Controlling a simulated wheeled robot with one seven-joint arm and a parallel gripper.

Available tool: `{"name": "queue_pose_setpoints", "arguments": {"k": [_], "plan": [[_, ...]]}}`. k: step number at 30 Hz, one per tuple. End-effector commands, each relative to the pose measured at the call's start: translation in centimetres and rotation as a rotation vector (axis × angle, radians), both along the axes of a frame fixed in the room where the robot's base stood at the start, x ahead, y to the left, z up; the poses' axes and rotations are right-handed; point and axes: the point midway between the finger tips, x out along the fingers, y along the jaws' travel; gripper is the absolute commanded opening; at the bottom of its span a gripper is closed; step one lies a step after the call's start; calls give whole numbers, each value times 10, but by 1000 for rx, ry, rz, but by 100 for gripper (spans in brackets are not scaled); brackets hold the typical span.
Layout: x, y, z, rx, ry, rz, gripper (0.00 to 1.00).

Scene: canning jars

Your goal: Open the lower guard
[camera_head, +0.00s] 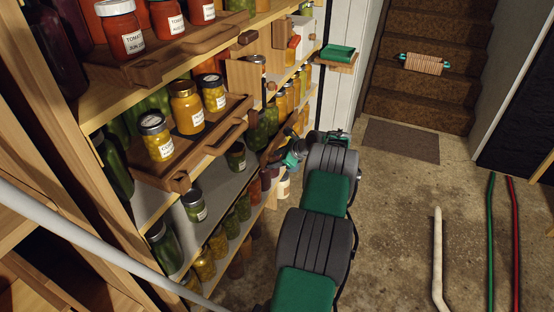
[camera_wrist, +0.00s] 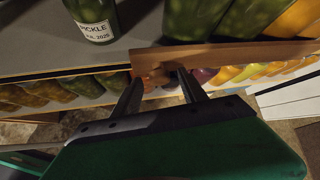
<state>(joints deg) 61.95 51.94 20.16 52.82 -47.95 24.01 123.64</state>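The lower guard, a wooden bar, crosses the front of the lower shelf in the wrist view (camera_wrist: 235,52). In the head view it shows as a short slanted strip (camera_head: 272,146) beside my gripper (camera_head: 287,158). In the wrist view the two dark fingers of my gripper (camera_wrist: 157,80) are spread apart and point at the bar's left end. A small brownish knob-like part (camera_wrist: 157,74) lies between the fingertips. I cannot tell whether the fingers touch it. My arm hides part of the lower shelf in the head view.
A pickle jar (camera_wrist: 95,18) stands left of the bar on the shelf. Wooden trays (camera_head: 205,146) with jars project above. A green box (camera_head: 338,52) sits on a small ledge at the back. The floor (camera_head: 395,225) right of my arm is mostly clear, with a pale bent rod (camera_head: 437,255).

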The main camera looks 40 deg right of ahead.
Motion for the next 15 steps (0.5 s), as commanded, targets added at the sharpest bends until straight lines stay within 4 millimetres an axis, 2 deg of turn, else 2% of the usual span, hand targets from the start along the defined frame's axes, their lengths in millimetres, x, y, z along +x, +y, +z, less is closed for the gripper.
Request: {"name": "queue_pose_setpoints", "arguments": {"k": [8,15], "plan": [[-4,-1,5,0,-1,0,50],[-37,-6,38,-1,-2,-4,50]]}}
